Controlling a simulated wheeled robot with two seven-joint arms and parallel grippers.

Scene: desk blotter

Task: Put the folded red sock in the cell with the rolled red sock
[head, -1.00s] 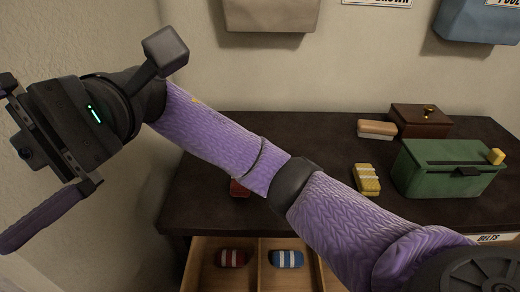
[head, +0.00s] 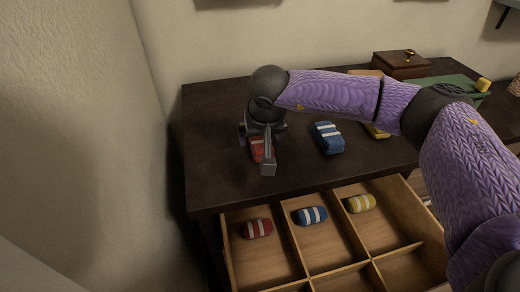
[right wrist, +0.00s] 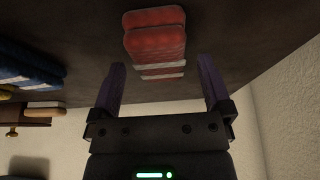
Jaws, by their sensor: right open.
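The folded red sock (head: 256,148) with white stripes lies on the dark desk top, partly hidden under my right gripper (head: 263,133). In the right wrist view the folded red sock (right wrist: 155,38) lies just beyond the fingertips, roughly between the lines of the two fingers. My right gripper (right wrist: 161,80) is open with nothing between its fingers. The rolled red sock (head: 257,228), striped white, lies in the back left cell (head: 262,262) of the open drawer. My left gripper is in neither current view.
A rolled blue sock (head: 312,215) and a rolled yellow sock (head: 360,203) lie in neighbouring cells. A folded blue sock (head: 328,138) is on the desk, right of my gripper.

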